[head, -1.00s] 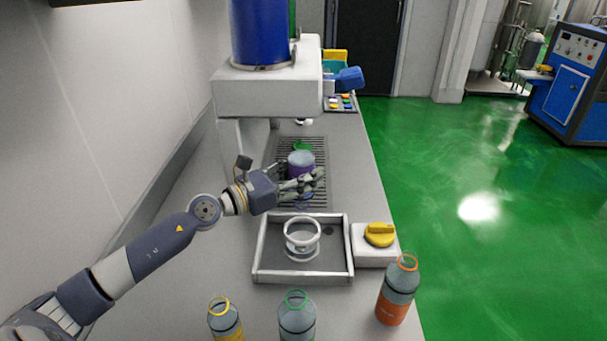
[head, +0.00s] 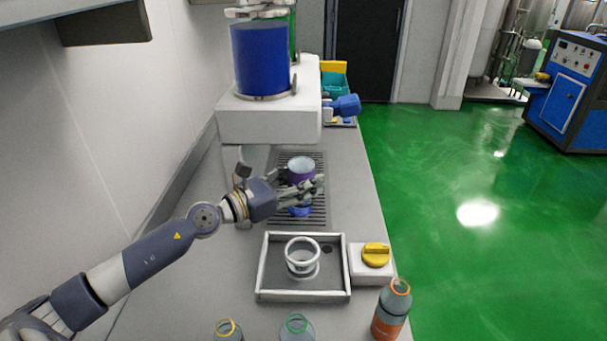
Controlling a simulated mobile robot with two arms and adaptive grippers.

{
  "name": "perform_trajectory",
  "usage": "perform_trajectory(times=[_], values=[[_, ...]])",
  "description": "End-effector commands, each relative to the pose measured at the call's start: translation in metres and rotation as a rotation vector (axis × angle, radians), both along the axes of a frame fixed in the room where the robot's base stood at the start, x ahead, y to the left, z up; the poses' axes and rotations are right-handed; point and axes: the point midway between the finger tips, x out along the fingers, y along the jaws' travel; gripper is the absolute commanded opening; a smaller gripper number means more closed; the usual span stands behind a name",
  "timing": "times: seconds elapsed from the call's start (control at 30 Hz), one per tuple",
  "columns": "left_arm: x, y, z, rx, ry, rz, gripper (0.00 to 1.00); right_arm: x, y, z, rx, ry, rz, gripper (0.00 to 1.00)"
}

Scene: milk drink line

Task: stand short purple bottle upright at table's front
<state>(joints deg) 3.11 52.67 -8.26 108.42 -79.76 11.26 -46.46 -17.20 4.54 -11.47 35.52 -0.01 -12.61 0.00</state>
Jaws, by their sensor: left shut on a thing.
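My left gripper (head: 308,187) is over the slotted drain grate (head: 314,221) and shut on the short purple bottle (head: 301,174). The bottle shows a pale round end facing up toward the camera and a purple side below it. The fingers hide its lower part. I cannot tell whether it touches the grate or how far it tilts. A blue piece (head: 300,211) shows just below the fingers; I cannot tell whether it belongs to the bottle. My right gripper is not in view.
A metal tray (head: 262,268) with a white ring holder (head: 302,258) stands nearer the camera. Beside it is a white box with a yellow knob (head: 376,254). An orange bottle (head: 390,312) and yellow- and green-ringed bottles stand at the near end. A blue-tank dispenser (head: 262,58) overhangs the far grate.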

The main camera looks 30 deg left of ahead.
Motion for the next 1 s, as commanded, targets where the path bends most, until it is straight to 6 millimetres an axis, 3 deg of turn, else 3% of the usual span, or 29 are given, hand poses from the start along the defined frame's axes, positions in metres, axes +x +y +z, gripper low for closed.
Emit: perform_trajectory(times=[0.03,0.1,0.5,0.8,1.0], values=[[-0.008,-0.004,0.009,0.001,0.003,-0.001,0.3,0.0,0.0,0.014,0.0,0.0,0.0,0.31],[-0.017,-0.008,0.012,0.001,0.003,-0.001,0.3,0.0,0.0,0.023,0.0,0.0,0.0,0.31],[-0.069,-0.033,0.028,-0.002,0.003,0.0,0.3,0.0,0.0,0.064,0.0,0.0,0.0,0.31],[-0.107,-0.052,0.038,0.0,0.001,0.0,0.3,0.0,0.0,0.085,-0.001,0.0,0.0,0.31],[-0.117,-0.056,0.039,0.0,-0.001,0.002,0.3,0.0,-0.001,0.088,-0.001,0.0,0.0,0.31]])
